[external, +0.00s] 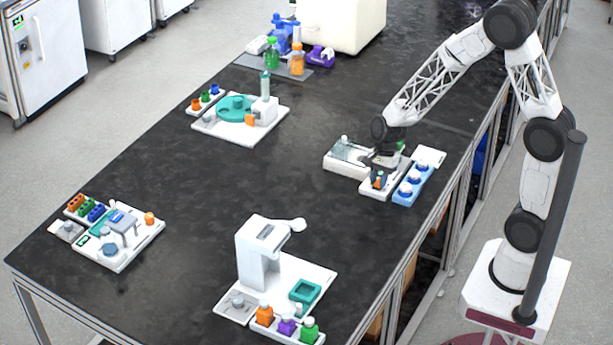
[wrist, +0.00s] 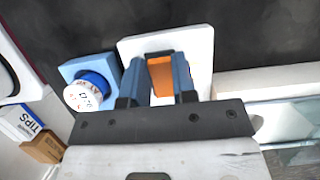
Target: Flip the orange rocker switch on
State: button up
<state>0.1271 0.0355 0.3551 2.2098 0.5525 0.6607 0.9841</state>
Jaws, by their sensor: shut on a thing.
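The orange rocker switch (wrist: 161,76) shows between my gripper's two blue-faced fingers in the wrist view, as an orange block on a white plate (wrist: 203,52). My gripper (wrist: 160,64) is shut on it, with a finger on each side. In the external view my gripper (external: 379,176) points down over the white plate (external: 371,194) near the table's right edge. Only a little orange shows there at the fingertips. The fingers hide the sides of the switch, and its tilt cannot be told.
A blue rack (external: 404,199) with white-topped, blue-collared vials stands close to the right of my gripper. A white tray with a clear cover (external: 348,157) stands close to its left. Other stations stand farther off, including a white dispenser (external: 262,250). The dark tabletop between is clear.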

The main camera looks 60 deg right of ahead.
jog(key=o, duration=0.9)
jog(key=shift+v, duration=3.9)
jog(key=shift+r, duration=0.1)
